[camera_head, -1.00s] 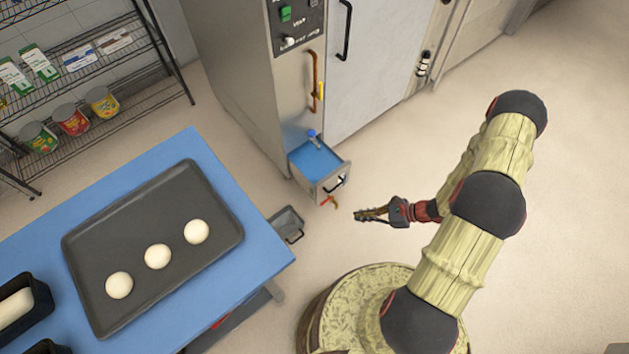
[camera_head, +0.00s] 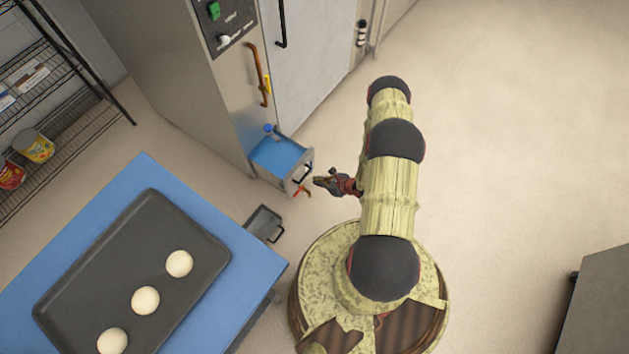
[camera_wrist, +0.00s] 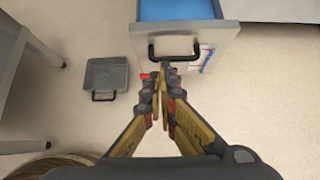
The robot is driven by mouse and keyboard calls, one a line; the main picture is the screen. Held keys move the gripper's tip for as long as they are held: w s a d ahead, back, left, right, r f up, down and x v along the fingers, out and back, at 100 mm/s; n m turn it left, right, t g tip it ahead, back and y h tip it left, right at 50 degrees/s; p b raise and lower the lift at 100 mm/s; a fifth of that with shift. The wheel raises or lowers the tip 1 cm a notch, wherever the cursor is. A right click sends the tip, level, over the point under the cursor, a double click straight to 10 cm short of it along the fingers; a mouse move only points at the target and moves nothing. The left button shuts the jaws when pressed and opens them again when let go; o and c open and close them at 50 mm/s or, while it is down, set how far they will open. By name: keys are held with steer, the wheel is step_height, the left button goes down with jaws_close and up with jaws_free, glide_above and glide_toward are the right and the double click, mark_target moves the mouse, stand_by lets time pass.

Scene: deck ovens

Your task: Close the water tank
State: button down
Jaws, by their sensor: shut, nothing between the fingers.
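The water tank (camera_head: 279,157) is a drawer with blue water inside, pulled out from the lower part of the steel oven cabinet. Its front panel (camera_wrist: 228,42) with a black handle (camera_wrist: 174,48) faces my gripper in the wrist view. My gripper (camera_head: 318,181) is just in front of that panel, to its right in the head view. In the wrist view my gripper (camera_wrist: 164,68) is shut and empty, its tips overlapping the lower edge of the handle. I cannot tell whether they touch it. A small red lever (camera_head: 302,191) sits below the tank's front.
A blue table (camera_head: 137,184) with a dark tray (camera_head: 148,213) and dough balls stands at the left. A grey bin (camera_head: 264,224) with a handle is between table and tank, also in the wrist view (camera_wrist: 107,75). The floor at right is mostly clear.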

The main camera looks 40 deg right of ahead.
mark_target(295, 175)
steer(key=shift+w+a+f+b, duration=0.6)
steer(key=shift+w+f, duration=0.25)
steer(key=shift+w, duration=0.6)
steer(key=shift+w+a+f+b, duration=0.5)
steer(key=shift+w+f, duration=0.35)
steer(key=shift+w, duration=0.65)
steer(key=shift+w+a+f+b, duration=0.6)
steer(key=shift+w+f, duration=0.25)
steer(key=shift+w, duration=0.6)
